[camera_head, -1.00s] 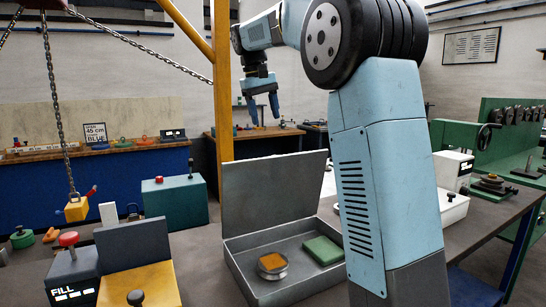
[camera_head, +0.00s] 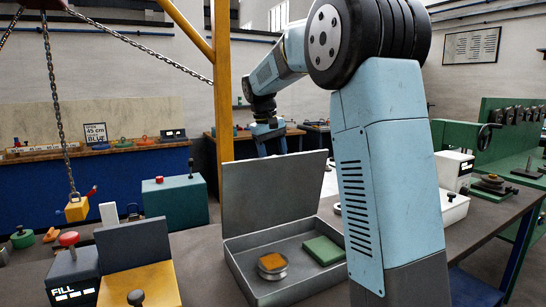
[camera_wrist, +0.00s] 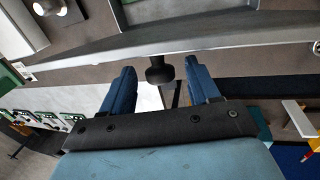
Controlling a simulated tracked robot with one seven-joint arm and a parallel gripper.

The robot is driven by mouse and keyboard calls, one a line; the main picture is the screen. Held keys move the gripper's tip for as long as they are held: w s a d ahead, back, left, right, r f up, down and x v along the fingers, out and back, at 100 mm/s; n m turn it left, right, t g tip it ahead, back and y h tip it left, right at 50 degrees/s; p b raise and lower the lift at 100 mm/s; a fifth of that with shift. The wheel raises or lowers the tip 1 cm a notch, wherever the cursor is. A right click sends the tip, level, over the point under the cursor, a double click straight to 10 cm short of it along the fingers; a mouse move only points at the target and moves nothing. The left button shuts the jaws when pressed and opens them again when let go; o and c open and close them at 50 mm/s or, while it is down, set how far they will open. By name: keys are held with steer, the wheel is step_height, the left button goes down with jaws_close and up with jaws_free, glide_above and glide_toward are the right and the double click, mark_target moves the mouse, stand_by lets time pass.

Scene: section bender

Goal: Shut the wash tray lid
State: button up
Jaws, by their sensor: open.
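The wash tray (camera_head: 237,266) is a shallow grey metal box on the bench in the head view. Its lid (camera_head: 270,195) stands raised, nearly upright, along the tray's back edge. My gripper (camera_head: 272,150) is behind the lid, pointing down near its top edge; the lid partly hides the fingertips. In the wrist view the lid shows nearly edge-on as a grey band (camera_wrist: 80,58). A dark knob (camera_wrist: 160,72) projects from it between my two blue fingers. The fingers are open, with gaps on both sides of the knob.
The tray holds a round metal piece with an orange top (camera_head: 272,263) and a green block (camera_head: 323,250). A yellow post (camera_head: 222,100) stands left of my gripper. A chain with a yellow block (camera_head: 77,209) hangs farther left. A white box (camera_head: 453,207) is at right.

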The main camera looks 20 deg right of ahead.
steer(key=shift+f, duration=0.25)
steer(key=shift+c, duration=0.3)
jaws_close()
steer(key=shift+a, duration=0.1)
steer(key=shift+s, duration=0.15)
